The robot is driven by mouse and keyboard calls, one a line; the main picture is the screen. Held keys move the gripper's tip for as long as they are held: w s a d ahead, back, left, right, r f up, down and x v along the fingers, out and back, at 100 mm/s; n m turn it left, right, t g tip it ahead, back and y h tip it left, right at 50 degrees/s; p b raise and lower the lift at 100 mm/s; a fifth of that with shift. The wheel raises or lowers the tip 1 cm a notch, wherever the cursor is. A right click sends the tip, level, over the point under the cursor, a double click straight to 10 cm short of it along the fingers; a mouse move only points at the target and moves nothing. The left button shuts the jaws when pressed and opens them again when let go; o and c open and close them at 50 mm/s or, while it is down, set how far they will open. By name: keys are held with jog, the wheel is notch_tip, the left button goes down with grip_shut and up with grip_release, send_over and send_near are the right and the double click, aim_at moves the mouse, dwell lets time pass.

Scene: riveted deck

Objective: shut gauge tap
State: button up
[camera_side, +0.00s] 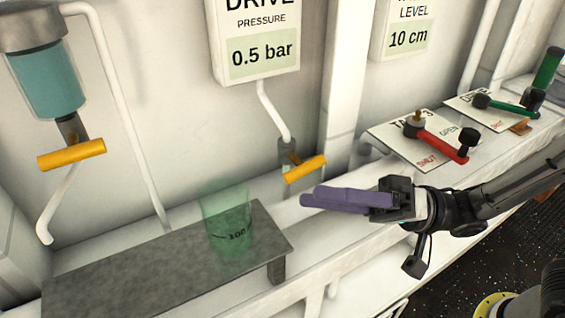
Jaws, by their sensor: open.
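The drive pressure gauge panel (262,50) hangs on the wall and reads 0.5 bar. A pipe runs down from it to a tap with an orange bar handle (304,170), which I take as the gauge tap. The handle lies crosswise to the pipe, slightly tilted up to the right. My gripper (304,200) has purple fingers pointing left. In the picture they are just below and right of the handle, with a visible gap. The fingers overlap from this side, and nothing shows between them.
A similar orange handle (71,154) sits under a teal reservoir (47,83) at left. A green transparent beaker (228,225) stands on a grey shelf (130,275). A red lever (440,142) and a green lever (507,106) sit on labelled plates at right. A level panel (408,38) reads 10 cm.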

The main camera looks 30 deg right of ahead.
aim_at(301, 169)
jog(key=w+d+f+m+t+h, duration=0.1)
jog(key=w+d+m+t, duration=0.1)
jog(key=w+d, duration=0.2)
jog(key=x, duration=0.7)
jog(key=shift+w+a+f, duration=0.1)
jog(key=shift+w+a, duration=0.15)
grip_shut()
